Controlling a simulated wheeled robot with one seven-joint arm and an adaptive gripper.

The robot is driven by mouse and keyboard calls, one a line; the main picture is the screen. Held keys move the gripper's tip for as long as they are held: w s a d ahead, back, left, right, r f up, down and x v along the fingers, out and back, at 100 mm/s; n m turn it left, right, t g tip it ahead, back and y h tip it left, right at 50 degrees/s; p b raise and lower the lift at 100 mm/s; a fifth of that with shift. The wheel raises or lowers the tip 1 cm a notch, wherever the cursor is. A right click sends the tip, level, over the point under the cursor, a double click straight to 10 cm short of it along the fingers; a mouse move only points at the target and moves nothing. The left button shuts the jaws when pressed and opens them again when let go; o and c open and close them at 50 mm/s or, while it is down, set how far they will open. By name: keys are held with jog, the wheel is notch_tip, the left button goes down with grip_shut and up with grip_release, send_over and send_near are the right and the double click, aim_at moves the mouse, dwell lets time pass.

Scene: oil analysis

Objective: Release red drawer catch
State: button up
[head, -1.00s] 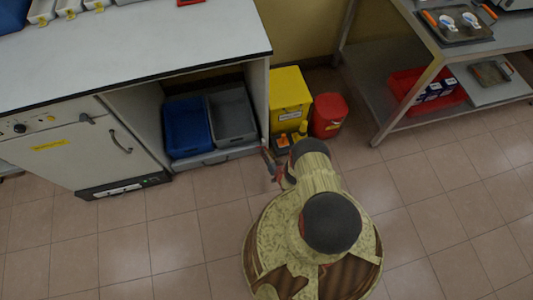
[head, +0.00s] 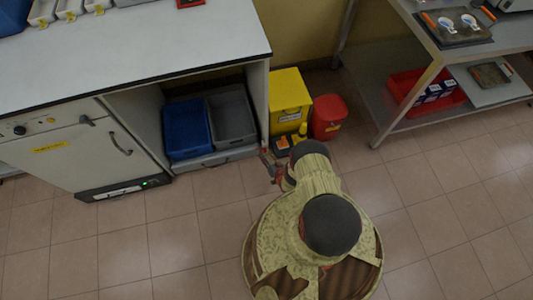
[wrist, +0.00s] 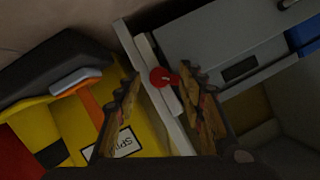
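The red catch (wrist: 162,77) is a small round red knob with a short tab, on the pale edge strip beside a grey drawer front (wrist: 215,45) in the wrist view. My gripper (wrist: 160,74) is open, with one toothed finger on each side of the catch. Gaps show between the fingers and the catch, so contact cannot be seen. In the head view my gripper (head: 268,164) is low, at the right end of the grey drawer (head: 218,157) under the bench.
A yellow bin (head: 289,95) and a red bin (head: 328,117) stand close to the right of the cabinet. Blue (head: 187,130) and grey (head: 232,116) bins sit above the drawer. A metal shelf unit (head: 400,115) stands at right. The floor in front is clear.

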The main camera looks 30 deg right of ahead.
notch_tip(320, 180, up, 10)
dwell(0.9)
jog(key=shift+o, duration=0.2)
jog(key=shift+f, duration=0.1)
